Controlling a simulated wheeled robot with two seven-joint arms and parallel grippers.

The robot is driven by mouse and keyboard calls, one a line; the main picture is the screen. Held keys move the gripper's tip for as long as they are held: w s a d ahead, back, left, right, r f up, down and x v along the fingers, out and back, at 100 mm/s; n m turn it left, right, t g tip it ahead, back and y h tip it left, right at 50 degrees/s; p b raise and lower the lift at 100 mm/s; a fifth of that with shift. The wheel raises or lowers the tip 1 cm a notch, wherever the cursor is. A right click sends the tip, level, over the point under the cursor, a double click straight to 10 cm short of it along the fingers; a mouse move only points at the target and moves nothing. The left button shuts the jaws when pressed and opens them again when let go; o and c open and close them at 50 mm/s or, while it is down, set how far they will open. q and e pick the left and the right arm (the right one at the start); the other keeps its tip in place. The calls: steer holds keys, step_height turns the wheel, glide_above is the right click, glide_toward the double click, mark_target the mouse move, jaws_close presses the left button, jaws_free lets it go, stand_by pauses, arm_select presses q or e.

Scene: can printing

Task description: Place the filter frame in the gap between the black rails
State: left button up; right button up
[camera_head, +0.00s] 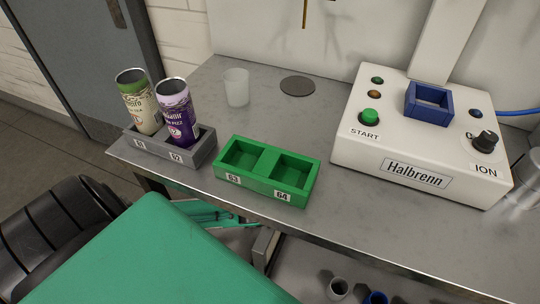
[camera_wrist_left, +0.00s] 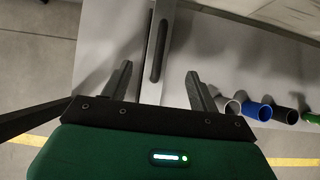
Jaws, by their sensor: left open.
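I cannot make out a filter frame or a pair of black rails for certain in either view. My left gripper (camera_wrist_left: 159,69) is open in the left wrist view, with its two dark fingers apart. It is low, at the space under the worktop. A grey slotted bar (camera_wrist_left: 157,55) shows between and beyond the fingers; I cannot tell how far away it is. Nothing is seen gripped. My left gripper is not clearly seen in the head view. My right gripper is in neither view.
The worktop (camera_head: 225,125) carries a grey holder (camera_head: 203,153) with two cans, an empty green holder (camera_head: 250,192), a clear cup (camera_head: 236,88) and the Halbrenn machine (camera_head: 345,160) with a blue square frame (camera_head: 425,115). Several tubes, including a blue one (camera_wrist_left: 257,110), stand below. The worktop's front edge overhangs.

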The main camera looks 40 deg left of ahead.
arm_select(q)
steer(key=s+d+f+n+g, duration=0.1)
steer(key=s+n, duration=0.4)
steer(key=n, duration=0.5)
steer(key=s+d+f+n+g+h, duration=0.1)
steer(key=s+d+f+n, duration=0.3)
steer(key=n, duration=0.7)
steer(key=s+d+f+n+g+h, duration=0.1)
steer(key=s+d+n, duration=0.3)
steer(key=n, duration=0.6)
steer(key=shift+s+f+g, duration=0.3)
steer(key=shift+s+f, duration=0.4)
steer(key=shift+s, duration=0.55)
